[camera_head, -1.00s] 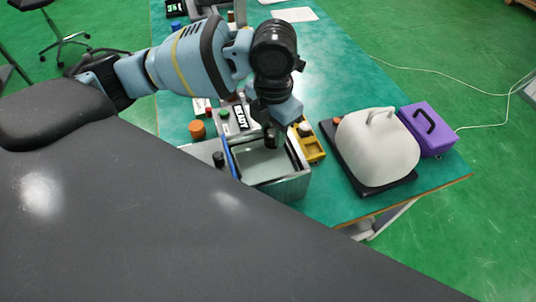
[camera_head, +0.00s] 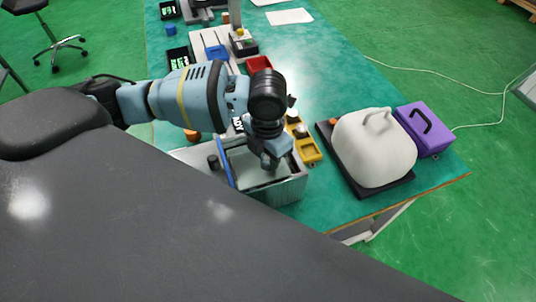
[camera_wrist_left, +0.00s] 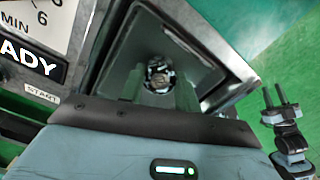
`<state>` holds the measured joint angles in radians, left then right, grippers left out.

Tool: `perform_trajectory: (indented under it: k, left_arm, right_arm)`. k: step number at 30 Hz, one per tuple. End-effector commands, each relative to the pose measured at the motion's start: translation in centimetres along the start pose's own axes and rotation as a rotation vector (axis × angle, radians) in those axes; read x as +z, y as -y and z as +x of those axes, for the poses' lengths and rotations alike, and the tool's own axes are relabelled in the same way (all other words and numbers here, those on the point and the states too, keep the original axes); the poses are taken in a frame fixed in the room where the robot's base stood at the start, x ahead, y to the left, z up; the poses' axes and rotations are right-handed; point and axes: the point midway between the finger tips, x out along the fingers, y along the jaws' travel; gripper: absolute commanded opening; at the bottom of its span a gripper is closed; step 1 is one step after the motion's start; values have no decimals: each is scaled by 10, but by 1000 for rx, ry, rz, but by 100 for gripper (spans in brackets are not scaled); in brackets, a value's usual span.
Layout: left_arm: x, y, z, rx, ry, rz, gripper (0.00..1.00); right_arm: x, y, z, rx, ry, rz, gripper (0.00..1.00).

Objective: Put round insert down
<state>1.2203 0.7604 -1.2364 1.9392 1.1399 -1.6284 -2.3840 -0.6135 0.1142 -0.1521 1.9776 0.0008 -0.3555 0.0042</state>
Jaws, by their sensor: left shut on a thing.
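My left gripper (camera_head: 270,162) reaches down into the open metal tank (camera_head: 282,192) from above in the head view. In the left wrist view its fingers (camera_wrist_left: 160,88) are shut on the round insert (camera_wrist_left: 159,73), a small dark, shiny round piece. The insert is inside the tank's walls; I cannot tell whether it touches the floor. In the head view the insert is hidden by the gripper. My right gripper (camera_wrist_left: 276,98) shows at the right of the left wrist view, its two fingers apart and empty.
A READY panel (camera_wrist_left: 30,62) borders the tank. A red bin and a blue bin sit further back.

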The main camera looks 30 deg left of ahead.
Motion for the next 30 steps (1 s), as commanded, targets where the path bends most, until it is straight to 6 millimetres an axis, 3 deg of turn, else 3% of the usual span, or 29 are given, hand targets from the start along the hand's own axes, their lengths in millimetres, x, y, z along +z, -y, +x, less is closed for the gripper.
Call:
perform_trajectory:
  k: [7, 8, 12, 23, 30]
  left_arm:
    - [0, 0, 3, -1, 1, 0, 0]
    - [0, 0, 3, 0, 1, 0, 35]
    - [0, 0, 2, 0, 1, 0, 53]
    - [0, 0, -2, 0, 2, 0, 54]
    - [1, 0, -37, 0, 6, 1, 54]
  right_arm:
    - [0, 0, 0, 0, 0, 1, 36]
    - [0, 0, 0, 0, 0, 1, 36]
    - [0, 0, 0, 0, 0, 1, 36]
    - [-1, 0, 0, 0, -2, 0, 36]
    - [-7, -1, -1, 1, -12, -5, 36]
